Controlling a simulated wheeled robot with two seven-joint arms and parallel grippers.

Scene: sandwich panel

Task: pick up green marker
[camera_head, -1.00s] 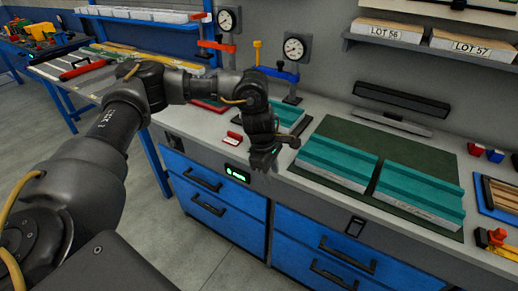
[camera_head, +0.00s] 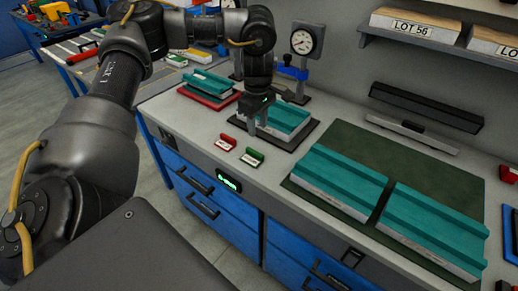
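A small green marker (camera_head: 252,157) with a white label face stands on the grey bench top near its front edge. A similar red marker (camera_head: 226,142) stands just to its left. My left gripper (camera_head: 257,124) points down above the bench, behind the green marker and in front of a teal panel block (camera_head: 287,118). Its two fingers look apart with nothing between them, and it is clear of the green marker. My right gripper is not in view.
Two long teal panels (camera_head: 343,178) lie on a dark green mat (camera_head: 334,136) to the right. Another teal block lies on a red tray (camera_head: 208,96) at the left. A dial gauge (camera_head: 303,41) stands behind. Bare bench surrounds the markers.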

